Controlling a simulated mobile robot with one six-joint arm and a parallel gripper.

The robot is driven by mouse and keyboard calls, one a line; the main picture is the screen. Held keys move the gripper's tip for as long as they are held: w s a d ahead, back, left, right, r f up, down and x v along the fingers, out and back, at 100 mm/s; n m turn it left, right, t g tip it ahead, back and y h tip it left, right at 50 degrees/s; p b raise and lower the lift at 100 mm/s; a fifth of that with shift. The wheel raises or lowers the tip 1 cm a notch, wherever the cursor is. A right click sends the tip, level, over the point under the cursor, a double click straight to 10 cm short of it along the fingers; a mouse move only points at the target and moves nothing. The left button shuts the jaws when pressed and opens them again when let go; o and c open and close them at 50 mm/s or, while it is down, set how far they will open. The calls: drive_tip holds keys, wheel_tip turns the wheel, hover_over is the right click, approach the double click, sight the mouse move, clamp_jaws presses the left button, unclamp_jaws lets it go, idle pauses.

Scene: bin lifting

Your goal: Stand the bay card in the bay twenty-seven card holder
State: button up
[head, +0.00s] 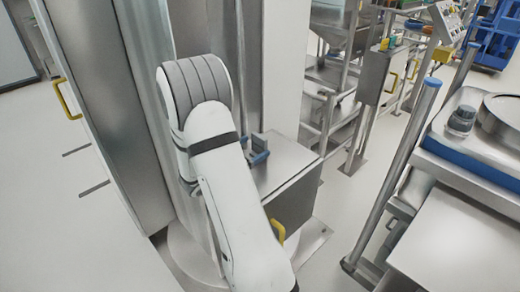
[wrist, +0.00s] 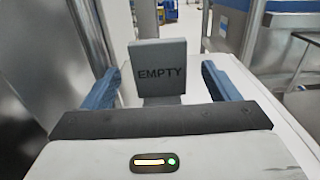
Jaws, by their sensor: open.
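My gripper (wrist: 160,72) is open, with one blue finger on each side of the card and a gap on both sides. In the head view the gripper (head: 258,158) is partly hidden by my arm. It is low over a steel cabinet top (head: 290,165), with a small grey upright piece, seemingly the card (head: 262,143), at its fingers. I cannot make out a holder numbered twenty-seven.
A tall steel column stands left of the cabinet. A blue rack (head: 492,40) is far right. Pale floor is open at the left.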

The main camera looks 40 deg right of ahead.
sight(257, 144)
drive_tip(key=d, duration=0.3)
drive_tip(key=shift+w+d+r, duration=0.1)
drive_tip(key=shift+w+d, duration=0.05)
drive_tip(key=shift+d, duration=0.1)
drive_tip(key=c, duration=1.2)
